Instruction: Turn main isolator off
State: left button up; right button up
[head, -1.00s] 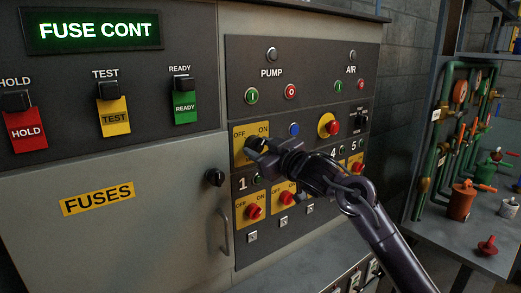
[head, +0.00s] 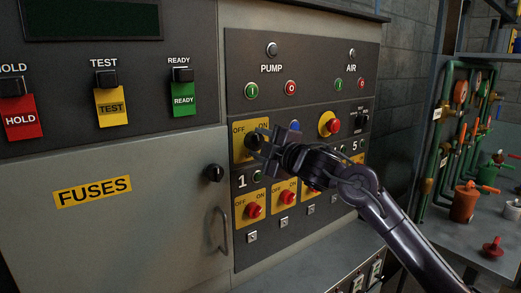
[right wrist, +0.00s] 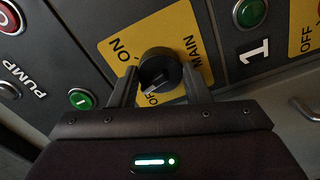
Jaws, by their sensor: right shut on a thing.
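The main isolator is a black rotary knob (head: 252,140) on a yellow OFF/ON plate (head: 239,152), at the upper left of the switch panel. In the right wrist view the knob (right wrist: 159,70) sits between my two fingers, and the plate (right wrist: 118,46) reads ON, OFF and MAIN. A pale mark on the knob face seems to lie toward OFF. My right gripper (head: 264,146) is shut on the knob, coming in from the right. The display (head: 92,20) above is dark. My left gripper is not in view.
Red knobs on yellow plates (head: 243,222) sit below, with green and red pump buttons (head: 252,91) above. A red mushroom button (head: 333,126) is to the right. The grey fuse door (head: 150,235) has a handle (head: 220,232). Pipes and a bench (head: 490,255) stand at the right.

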jog(key=n+b, duration=0.2)
jog(key=n, duration=0.4)
jog(key=shift+f, duration=0.15)
jog(key=shift+b, duration=0.3)
jog(key=o, duration=1)
jog(key=b+v, duration=0.2)
jog(key=v, duration=0.6)
jog(key=shift+w, duration=0.1)
